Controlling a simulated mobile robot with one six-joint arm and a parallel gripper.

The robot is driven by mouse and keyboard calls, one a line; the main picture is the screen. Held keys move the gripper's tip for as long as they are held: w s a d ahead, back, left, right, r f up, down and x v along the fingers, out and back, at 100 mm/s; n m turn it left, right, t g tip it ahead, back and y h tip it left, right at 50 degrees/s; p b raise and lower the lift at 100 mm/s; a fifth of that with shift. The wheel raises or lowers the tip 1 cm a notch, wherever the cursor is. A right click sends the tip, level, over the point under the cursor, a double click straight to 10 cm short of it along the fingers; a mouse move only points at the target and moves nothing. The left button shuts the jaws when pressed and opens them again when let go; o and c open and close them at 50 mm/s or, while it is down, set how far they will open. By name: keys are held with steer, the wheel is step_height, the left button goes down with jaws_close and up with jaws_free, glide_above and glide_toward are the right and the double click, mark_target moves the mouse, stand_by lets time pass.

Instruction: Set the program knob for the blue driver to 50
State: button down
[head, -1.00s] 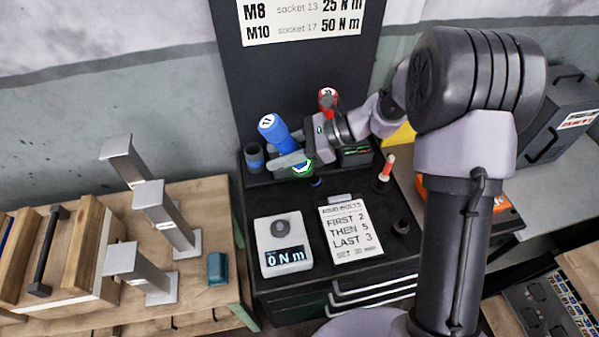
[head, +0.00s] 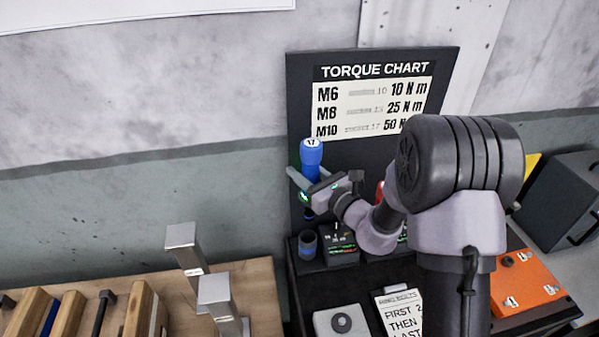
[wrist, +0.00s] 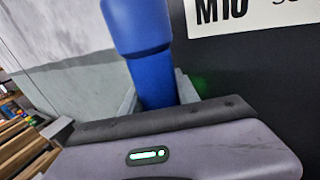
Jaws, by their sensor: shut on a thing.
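The blue driver (head: 312,158), marked 17 on its cap, stands nearly upright in my gripper (head: 306,184), in front of the dark chart board. My gripper is shut on its body. In the wrist view the blue driver (wrist: 148,50) rises between the two fingers (wrist: 160,92); its lower end is hidden there. Below, a black box (head: 339,243) with a dial mark and green lettering stands on the black bench, right of a blue-ringed cup (head: 307,244). I cannot read its setting. The torque chart (head: 372,105) lists M10, socket 17, 50 N m.
A white box with a grey knob (head: 341,322) and a bolt-order card (head: 400,312) are at the bottom edge. A red driver is mostly hidden behind my arm. Metal posts (head: 184,246) stand on the wooden table at left. An orange case (head: 530,280) lies at right.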

step_height(320, 180, down, 16)
steer(key=b, duration=1.4)
steer(key=shift+a+f, duration=0.1)
steer(key=shift+f, duration=0.15)
steer(key=shift+f+b, duration=0.2)
steer(key=shift+b, duration=0.15)
steer(key=c, duration=0.8)
jaws_free()
steer(key=shift+s, duration=0.1)
